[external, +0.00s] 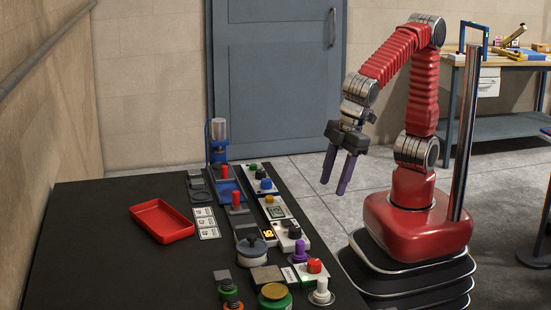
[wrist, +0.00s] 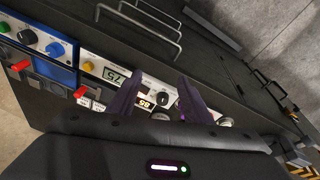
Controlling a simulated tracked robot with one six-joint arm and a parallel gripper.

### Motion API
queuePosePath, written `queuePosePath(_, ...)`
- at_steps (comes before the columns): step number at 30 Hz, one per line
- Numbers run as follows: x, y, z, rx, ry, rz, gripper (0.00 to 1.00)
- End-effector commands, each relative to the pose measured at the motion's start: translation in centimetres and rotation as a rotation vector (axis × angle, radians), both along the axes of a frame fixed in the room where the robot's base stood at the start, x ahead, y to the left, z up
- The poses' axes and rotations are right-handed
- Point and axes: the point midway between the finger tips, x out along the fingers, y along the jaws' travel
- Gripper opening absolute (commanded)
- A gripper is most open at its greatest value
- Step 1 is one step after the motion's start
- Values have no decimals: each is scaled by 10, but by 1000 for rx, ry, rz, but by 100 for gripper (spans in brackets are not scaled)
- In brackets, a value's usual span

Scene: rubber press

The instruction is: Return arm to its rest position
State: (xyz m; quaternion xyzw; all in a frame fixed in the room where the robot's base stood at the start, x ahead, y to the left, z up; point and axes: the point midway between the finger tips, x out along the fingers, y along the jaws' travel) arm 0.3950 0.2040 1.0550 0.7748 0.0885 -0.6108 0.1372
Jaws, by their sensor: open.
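My red arm stands to the right of the black table in the external view. My gripper (external: 334,188) hangs at its end with two purple fingers pointing down. The fingers are apart and nothing shows between them. The gripper is beyond the table's right edge, above the height of the devices. In the wrist view my gripper (wrist: 158,90) shows its two purple fingertips spread apart, in front of a white control box with a lit display (wrist: 116,76).
The black table (external: 95,250) carries a red tray (external: 163,238), a blue press (external: 218,158), a row of control boxes (external: 283,225) and a round lidded pot (external: 251,250). A workbench (external: 500,62) stands at the back right. Floor (external: 310,172) is clear between table and door.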

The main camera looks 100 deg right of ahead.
Motion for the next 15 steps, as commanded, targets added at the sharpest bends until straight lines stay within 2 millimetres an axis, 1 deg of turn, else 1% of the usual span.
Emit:
queuePosePath(1,-6,-14,2,10,-2,6,45)
queuePosePath(3,-13,-30,3,23,-6,19,45)
queuePosePath(10,-38,-79,5,66,-37,25,45)
queuePosePath(15,-57,-112,5,95,-73,-9,45)
